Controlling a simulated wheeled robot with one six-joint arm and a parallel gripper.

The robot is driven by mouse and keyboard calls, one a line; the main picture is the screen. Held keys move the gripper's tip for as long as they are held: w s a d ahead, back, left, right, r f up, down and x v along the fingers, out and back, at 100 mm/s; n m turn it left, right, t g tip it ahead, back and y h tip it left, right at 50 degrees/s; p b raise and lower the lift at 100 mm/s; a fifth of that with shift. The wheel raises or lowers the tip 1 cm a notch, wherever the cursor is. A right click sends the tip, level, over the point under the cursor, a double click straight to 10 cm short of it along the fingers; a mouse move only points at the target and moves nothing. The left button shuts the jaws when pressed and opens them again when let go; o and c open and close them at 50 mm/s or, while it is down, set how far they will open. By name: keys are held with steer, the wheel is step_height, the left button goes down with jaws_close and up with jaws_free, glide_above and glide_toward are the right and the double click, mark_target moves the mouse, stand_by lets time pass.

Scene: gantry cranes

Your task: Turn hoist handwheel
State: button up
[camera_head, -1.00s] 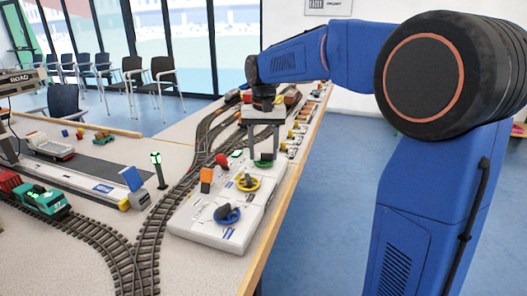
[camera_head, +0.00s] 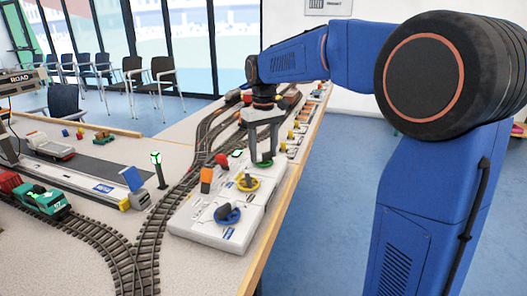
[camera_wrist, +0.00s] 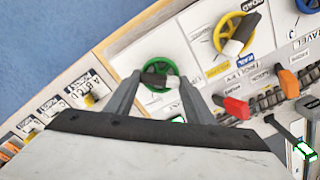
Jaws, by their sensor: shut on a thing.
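The control box (camera_head: 200,232) stands on the table's right side with three handwheels. The green handwheel (camera_head: 264,164) is at its far end, and my gripper (camera_head: 263,158) points down onto it. In the wrist view the green handwheel (camera_wrist: 148,69) sits between my two fingers, which are closed on it from both sides. A black bar with a white end crosses the wheel. The yellow handwheel (camera_wrist: 222,40) is beside it, and the blue handwheel (camera_head: 235,215) is at the box's near end. Part of the green wheel is hidden by my fingers.
Red (camera_wrist: 237,107) and orange (camera_wrist: 288,83) levers stand on the box close to the wheels. Toy train tracks (camera_head: 150,235) run along the box's left side. A lamp post (camera_head: 158,168) stands beyond them.

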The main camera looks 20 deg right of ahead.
stand_by(0.3)
steer(key=o, duration=1.1)
steer(key=shift+c, duration=0.2)
steer(key=shift+r, duration=0.1)
step_height(320, 180, up, 17)
steer(key=shift+r, duration=0.1)
